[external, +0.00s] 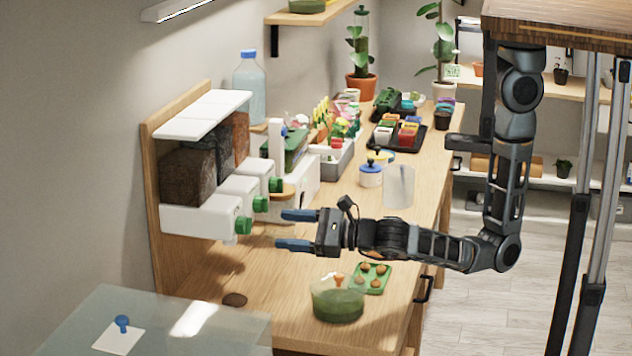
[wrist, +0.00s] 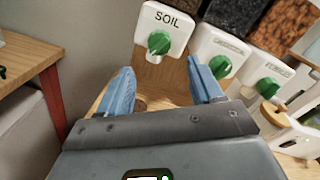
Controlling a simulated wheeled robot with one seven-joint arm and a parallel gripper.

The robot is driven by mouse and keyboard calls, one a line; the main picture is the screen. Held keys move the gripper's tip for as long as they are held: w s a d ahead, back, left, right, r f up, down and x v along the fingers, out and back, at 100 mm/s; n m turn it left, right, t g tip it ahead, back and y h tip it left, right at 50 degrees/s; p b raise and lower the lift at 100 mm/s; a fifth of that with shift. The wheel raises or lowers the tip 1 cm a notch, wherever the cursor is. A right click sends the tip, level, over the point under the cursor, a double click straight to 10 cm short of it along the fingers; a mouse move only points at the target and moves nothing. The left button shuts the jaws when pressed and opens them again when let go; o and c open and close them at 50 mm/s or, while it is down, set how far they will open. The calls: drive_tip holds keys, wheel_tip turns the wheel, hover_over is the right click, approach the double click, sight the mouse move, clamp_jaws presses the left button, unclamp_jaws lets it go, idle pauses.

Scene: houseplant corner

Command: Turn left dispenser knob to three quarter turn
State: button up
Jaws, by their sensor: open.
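The left dispenser (wrist: 165,20) is a white housing labelled SOIL, with a green knob (wrist: 158,42) on its front. In the external view this left knob (external: 243,225) is the one nearest the camera, under a bin of dark brown soil (external: 187,176). My gripper (external: 283,229) is open and empty, with blue fingers pointing at the knob from a short distance. In the wrist view the knob shows beyond and between the two fingertips (wrist: 160,72), apart from both. The knob's exact turn angle is too small to read.
Two more dispensers with green knobs stand beside it, a middle knob (wrist: 220,66) and a right knob (wrist: 267,87). A green bowl (external: 338,300) and a green tray (external: 371,277) sit on the bench below my gripper. A glass-topped surface (external: 180,310) lies at the front left.

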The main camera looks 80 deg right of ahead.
sight(245, 225)
drive_tip(key=w, duration=0.7)
drive_tip(key=shift+w+a+p, duration=0.3)
drive_tip(key=shift+p, duration=0.05)
drive_tip(key=c, duration=1)
drive_tip(key=shift+c, duration=0.2)
